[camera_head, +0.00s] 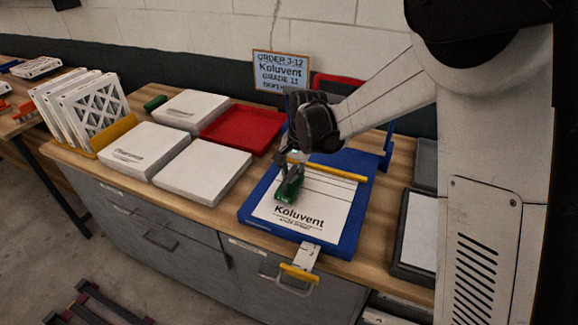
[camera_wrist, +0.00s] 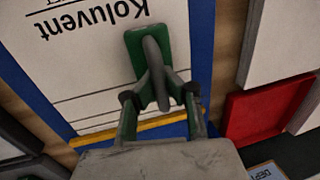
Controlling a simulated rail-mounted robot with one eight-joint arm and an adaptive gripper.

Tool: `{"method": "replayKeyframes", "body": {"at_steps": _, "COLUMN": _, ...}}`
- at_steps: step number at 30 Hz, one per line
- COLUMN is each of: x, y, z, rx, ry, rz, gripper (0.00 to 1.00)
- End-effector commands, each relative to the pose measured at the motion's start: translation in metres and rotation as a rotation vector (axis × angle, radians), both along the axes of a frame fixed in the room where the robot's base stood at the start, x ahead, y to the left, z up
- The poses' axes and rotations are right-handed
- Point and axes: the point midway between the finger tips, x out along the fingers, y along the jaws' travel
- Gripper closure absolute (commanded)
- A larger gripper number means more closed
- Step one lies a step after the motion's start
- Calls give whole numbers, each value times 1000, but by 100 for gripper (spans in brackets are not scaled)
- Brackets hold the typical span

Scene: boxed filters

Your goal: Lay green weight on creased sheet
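The green weight (camera_head: 289,189) is a small block with a grey handle, and it also shows in the wrist view (camera_wrist: 134,44). My gripper (camera_head: 293,166) reaches down from above, with its fingers (camera_wrist: 158,85) shut on the handle. The white sheet (camera_head: 330,208), printed "Koluvent" and crossed by several thin lines, lies on a blue board (camera_head: 257,225). The weight is over the left part of the sheet. I cannot tell whether it touches the sheet. A yellow bar (camera_head: 335,172) crosses the sheet's far end. The sheet under the weight is hidden.
White boxes (camera_head: 203,172) and a red tray (camera_head: 243,128) stand left of the board. A green cylinder (camera_head: 155,103) lies behind the boxes. A grey tray (camera_head: 415,235) is at right. A sign (camera_head: 282,72) stands behind.

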Motion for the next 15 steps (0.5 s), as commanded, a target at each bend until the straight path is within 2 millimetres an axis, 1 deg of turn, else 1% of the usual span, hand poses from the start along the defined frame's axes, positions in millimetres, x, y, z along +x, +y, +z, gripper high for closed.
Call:
{"method": "replayKeyframes", "body": {"at_steps": 3, "x": 0, "y": 0, "z": -4, "rx": 0, "ry": 0, "rz": 0, "gripper": 100}}
{"method": "replayKeyframes", "body": {"at_steps": 10, "x": 0, "y": 0, "z": -4, "rx": 0, "ry": 0, "rz": 0, "gripper": 100}}
{"method": "replayKeyframes", "body": {"at_steps": 15, "x": 0, "y": 0, "z": -8, "rx": 0, "ry": 0, "rz": 0, "gripper": 100}}
